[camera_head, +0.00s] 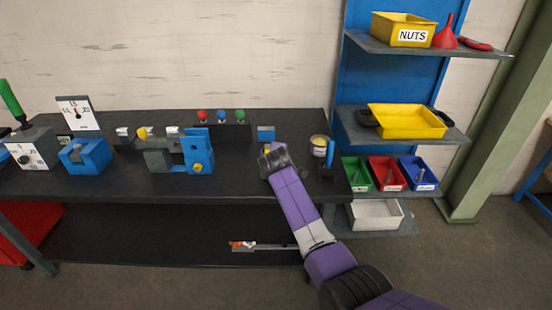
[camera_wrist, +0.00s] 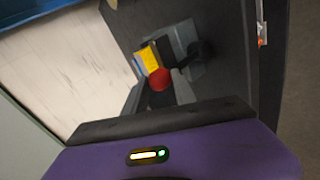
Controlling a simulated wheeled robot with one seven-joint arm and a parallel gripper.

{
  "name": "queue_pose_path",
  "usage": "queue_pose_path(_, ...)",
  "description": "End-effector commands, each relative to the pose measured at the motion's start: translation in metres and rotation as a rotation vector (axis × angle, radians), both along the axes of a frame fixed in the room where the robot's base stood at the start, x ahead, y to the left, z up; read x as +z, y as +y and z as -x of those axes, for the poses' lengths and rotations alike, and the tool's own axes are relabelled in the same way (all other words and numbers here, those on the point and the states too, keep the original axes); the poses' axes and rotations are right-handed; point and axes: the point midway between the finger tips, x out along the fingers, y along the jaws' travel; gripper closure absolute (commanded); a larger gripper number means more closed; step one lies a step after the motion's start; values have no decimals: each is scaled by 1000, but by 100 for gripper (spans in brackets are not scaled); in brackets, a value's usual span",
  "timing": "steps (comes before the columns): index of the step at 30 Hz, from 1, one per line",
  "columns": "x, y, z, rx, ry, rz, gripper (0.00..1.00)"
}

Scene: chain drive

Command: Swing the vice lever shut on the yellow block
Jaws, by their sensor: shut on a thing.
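The yellow block (camera_wrist: 151,58) shows in the wrist view against a blue part (camera_wrist: 137,67) on a grey base (camera_wrist: 184,44). In the head view only a sliver of yellow (camera_head: 267,150) shows beside my gripper, with a blue block (camera_head: 265,133) behind it. The lever's red knob (camera_wrist: 160,79) sits between my fingertips, close beside the yellow block. My gripper (camera_wrist: 158,86) is shut on this knob; in the head view it (camera_head: 268,162) is low over the bench's right part. The lever's shaft and most of the vice are hidden; I cannot tell whether the clamp touches the block.
On the black bench (camera_head: 235,182), a blue and grey fixture (camera_head: 198,152) stands to the left. Shelves with bins stand farther right. The bench front between the fixture and my gripper is clear.

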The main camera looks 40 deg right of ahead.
Motion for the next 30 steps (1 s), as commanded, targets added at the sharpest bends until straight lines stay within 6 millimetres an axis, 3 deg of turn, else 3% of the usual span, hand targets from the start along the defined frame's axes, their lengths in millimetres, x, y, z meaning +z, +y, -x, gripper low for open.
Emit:
queue_pose_path(10, 2, -5, 1, -8, -7, -1, 100)
queue_pose_path(11, 2, -5, 1, -8, -7, -1, 66)
queue_pose_path(14, 1, -5, 1, -7, -5, -2, 46)
queue_pose_path(30, 6, 4, 9, -3, -3, -2, 46)
